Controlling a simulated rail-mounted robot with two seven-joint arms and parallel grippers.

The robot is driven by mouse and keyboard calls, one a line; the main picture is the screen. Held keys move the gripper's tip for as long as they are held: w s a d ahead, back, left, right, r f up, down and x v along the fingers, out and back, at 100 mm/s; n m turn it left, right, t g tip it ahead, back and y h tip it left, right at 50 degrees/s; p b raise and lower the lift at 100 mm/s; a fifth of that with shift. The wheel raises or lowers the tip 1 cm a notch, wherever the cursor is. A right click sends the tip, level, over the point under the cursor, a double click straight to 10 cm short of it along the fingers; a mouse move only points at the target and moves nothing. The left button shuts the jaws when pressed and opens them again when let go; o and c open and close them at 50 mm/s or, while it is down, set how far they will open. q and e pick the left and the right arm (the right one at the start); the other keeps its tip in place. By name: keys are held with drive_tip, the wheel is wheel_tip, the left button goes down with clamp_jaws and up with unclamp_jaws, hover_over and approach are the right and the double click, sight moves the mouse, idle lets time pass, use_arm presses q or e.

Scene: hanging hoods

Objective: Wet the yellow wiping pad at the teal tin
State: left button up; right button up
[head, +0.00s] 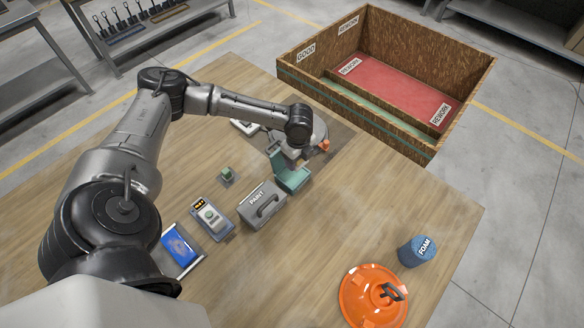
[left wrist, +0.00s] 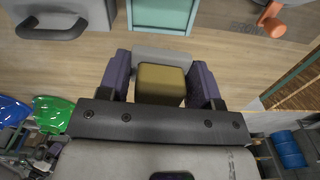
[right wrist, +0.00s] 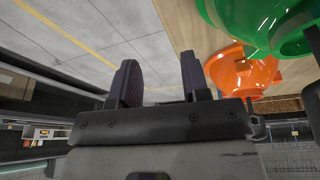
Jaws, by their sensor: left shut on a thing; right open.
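The yellow wiping pad (left wrist: 160,85) sits between the two dark fingers of my left gripper (left wrist: 160,68), which is shut on it. In the left wrist view the teal tin (left wrist: 162,14) lies just beyond the pad, with bare wood between them in that view. In the head view the teal tin (head: 292,179) stands on the table, right below the end of my left arm, which partly covers it. The pad is hard to make out there. My right gripper (right wrist: 160,80) is open and empty in its wrist view, near the hanging hoods.
A grey paint box (head: 262,207) stands just left of the tin. A wooden crate (head: 455,85) stands beyond the table. Green (right wrist: 262,25) and orange (right wrist: 242,72) hoods hang beside my right gripper.

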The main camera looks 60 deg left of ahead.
sight(292, 174)
use_arm(q)
drive_tip(key=shift+m, duration=0.6)
drive_tip(key=a+f, duration=0.1)
drive_tip(key=a+f+b, duration=0.1)
drive_tip(key=f, duration=0.1)
drive_tip(key=shift+s+a+f, duration=0.1)
drive_tip(key=shift+s+a, duration=0.1)
drive_tip(key=shift+s, duration=0.15)
wheel_tip(292, 174, down, 4)
drive_tip(key=b, duration=0.6)
drive_tip(key=shift+f, duration=0.25)
use_arm(e)
wheel_tip(292, 174, down, 8)
drive_tip(key=shift+a+r, duration=0.1)
use_arm(q)
drive_tip(key=shift+f+b, duration=0.55)
drive_tip(key=shift+b, duration=0.15)
use_arm(e)
drive_tip(key=shift+f, duration=0.7)
use_arm(q)
drive_tip(key=shift+f, duration=0.25)
drive_tip(key=shift+f, duration=0.25)
use_arm(e)
drive_tip(key=shift+r, duration=0.25)
use_arm(q)
drive_tip(key=shift+p, duration=0.4)
use_arm(e)
drive_tip(key=shift+r, duration=0.15)
